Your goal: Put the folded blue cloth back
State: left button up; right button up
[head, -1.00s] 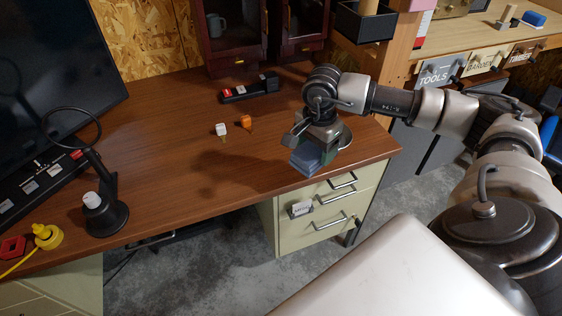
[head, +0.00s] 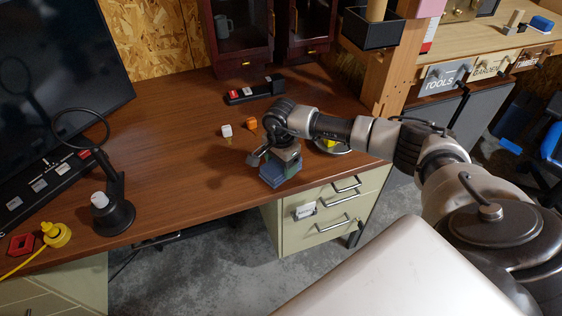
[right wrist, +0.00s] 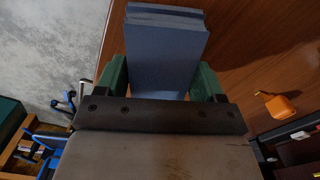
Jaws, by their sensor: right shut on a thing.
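The folded blue cloth (head: 279,173) is a compact blue block near the front edge of the brown desk. My right gripper (head: 284,160) is shut on it, with the fingers on either side. In the right wrist view the cloth (right wrist: 168,50) sits between the green fingers of the right gripper (right wrist: 165,80). I cannot tell whether the cloth touches the desk or is held just above it. My left gripper is not in view.
A round dish with something yellow (head: 331,145) lies right of the gripper. A white cube (head: 227,131) and an orange item (head: 252,123) lie behind it, left. A black lamp (head: 112,212) stands left. The desk's middle (head: 170,145) is clear.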

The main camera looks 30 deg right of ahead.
jog(key=shift+f, duration=0.1)
jog(key=o, duration=0.9)
jog(key=shift+r, duration=0.65)
notch_tip(320, 180, up, 11)
jog(key=b, duration=0.1)
jog(key=shift+a, duration=0.1)
